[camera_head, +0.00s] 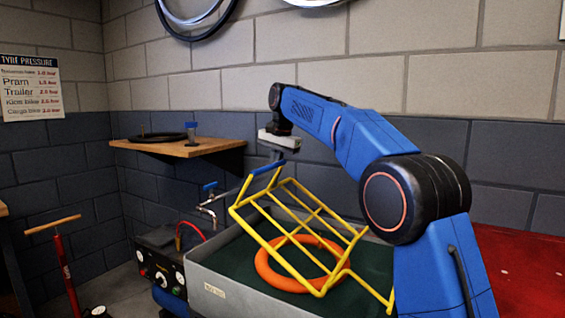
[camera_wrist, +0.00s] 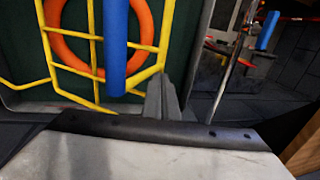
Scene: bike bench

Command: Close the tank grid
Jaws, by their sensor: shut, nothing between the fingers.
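The yellow tank grid (camera_head: 292,232) stands tilted open over the grey tank (camera_head: 216,286), its raised edge towards the upper left. A blue handle (camera_head: 266,167) is on that raised edge. In the wrist view the handle (camera_wrist: 115,45) hangs large in front of the yellow bars (camera_wrist: 72,71). My gripper (camera_head: 276,157) is just above and beside the handle. In the wrist view its fingers (camera_wrist: 162,97) are shut and empty, to the right of the handle. I cannot tell whether they touch it.
An orange ring (camera_head: 266,277) lies in the tank under the grid. A tap (camera_head: 209,200) and a black box with gauges (camera_head: 160,262) stand left of the tank. A wooden shelf (camera_head: 204,150) is on the wall behind. A red surface (camera_head: 510,268) is at the right.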

